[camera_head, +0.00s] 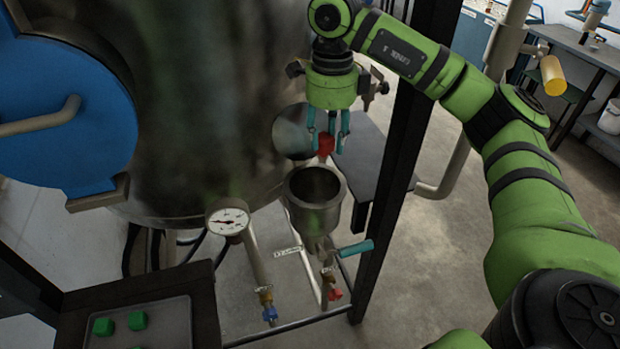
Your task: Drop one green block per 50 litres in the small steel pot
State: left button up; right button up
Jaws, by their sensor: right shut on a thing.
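My right gripper (327,133) is shut on a small red block (326,145), just above and behind the rim of the small steel pot (315,206). The pot is open at the top and its dark inside looks empty, though the bottom is hard to see. Green blocks (138,320) lie on a grey tray (172,316) at the lower left, with another one (103,327) beside it and a third cut by the bottom edge. A round white dial gauge (229,217) stands left of the pot; its markings are too small to read. My left gripper is not in view.
A large steel vessel (215,90) with a blue round cover (65,115) fills the left. A round steel lid (290,132) stands behind the pot. A dark frame post (397,150) rises right of it. A teal-handled valve (355,249) sits below the pot.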

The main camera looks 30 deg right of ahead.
aim_at(329, 154)
jog(key=shift+s+d+f+b, duration=0.15)
jog(key=shift+f+b, duration=0.25)
jog(key=shift+b, duration=0.2)
notch_tip(329, 154, down, 4)
jog(key=b, duration=0.3)
jog(key=shift+f, duration=0.4)
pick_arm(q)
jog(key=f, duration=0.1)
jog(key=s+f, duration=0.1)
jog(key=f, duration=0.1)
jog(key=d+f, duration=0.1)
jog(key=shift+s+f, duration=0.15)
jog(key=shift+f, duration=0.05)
pick_arm(e)
jog(key=o, duration=1.2)
jog(key=shift+c, duration=0.2)
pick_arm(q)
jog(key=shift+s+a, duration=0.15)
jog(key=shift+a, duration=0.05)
